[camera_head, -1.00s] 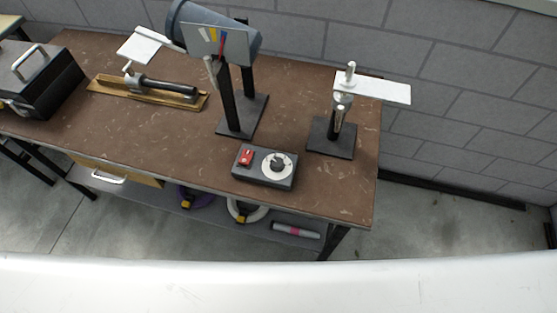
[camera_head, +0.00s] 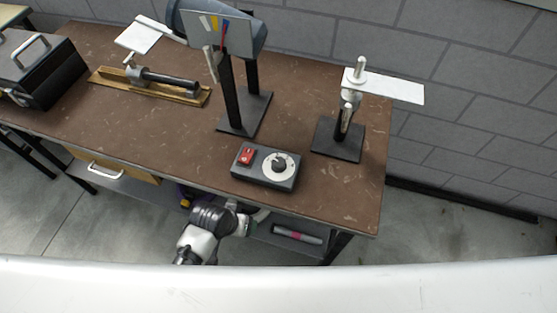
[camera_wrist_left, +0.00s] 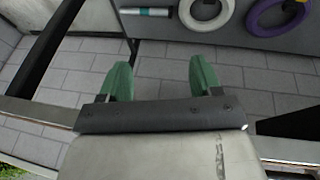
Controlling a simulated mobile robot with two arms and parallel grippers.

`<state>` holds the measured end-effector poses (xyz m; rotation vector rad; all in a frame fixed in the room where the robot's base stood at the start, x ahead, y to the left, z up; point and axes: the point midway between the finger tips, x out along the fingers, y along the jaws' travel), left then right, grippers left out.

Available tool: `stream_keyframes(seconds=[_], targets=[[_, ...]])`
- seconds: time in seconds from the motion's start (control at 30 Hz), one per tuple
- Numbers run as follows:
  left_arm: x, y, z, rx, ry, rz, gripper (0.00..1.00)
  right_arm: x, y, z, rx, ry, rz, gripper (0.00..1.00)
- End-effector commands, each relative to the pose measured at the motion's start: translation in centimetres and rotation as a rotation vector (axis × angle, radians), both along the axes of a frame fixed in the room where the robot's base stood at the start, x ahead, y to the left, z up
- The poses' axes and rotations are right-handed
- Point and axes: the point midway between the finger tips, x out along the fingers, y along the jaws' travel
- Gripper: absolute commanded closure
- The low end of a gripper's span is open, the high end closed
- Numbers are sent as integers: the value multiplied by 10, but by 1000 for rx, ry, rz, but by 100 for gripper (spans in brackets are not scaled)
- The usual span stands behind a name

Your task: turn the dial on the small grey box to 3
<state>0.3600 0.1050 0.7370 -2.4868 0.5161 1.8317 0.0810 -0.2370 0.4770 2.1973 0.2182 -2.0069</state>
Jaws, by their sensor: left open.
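The small grey box (camera_head: 265,167) lies on the brown workbench near its front edge. Its top has a red switch (camera_head: 246,156) on the left and a black dial knob (camera_head: 279,164) on a white round plate on the right. The numbers and the knob's setting are too small to read. My left gripper (camera_head: 258,217) is below and in front of the bench edge, apart from the box and partly hidden. In the left wrist view its green fingers (camera_wrist_left: 160,80) are spread with nothing between them; the box is not in that view. My right gripper is not in view.
A stand with a grey drum (camera_head: 243,35) rises behind the box. A clamp stand with a white plate (camera_head: 384,86) is at right. The bench's front edge (camera_head: 330,222) lies above my left gripper.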

Motion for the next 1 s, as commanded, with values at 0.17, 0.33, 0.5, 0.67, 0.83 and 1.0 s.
stream_keyframes(seconds=[0.17, 0.33, 0.5, 0.67, 0.83, 1.0], targets=[[6, -21, 61, -47, -31, -58, 36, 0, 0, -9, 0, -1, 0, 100], [5, -38, 110, -85, -54, -123, 36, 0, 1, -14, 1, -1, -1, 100], [15, -72, 145, -127, -54, -234, 36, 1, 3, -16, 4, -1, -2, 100], [27, -101, 160, -142, -35, -325, 36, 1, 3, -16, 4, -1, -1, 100], [42, -129, 176, -113, 2, -435, 36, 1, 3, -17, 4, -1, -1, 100], [61, -143, 192, -4, 69, -526, 36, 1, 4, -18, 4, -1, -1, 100]])
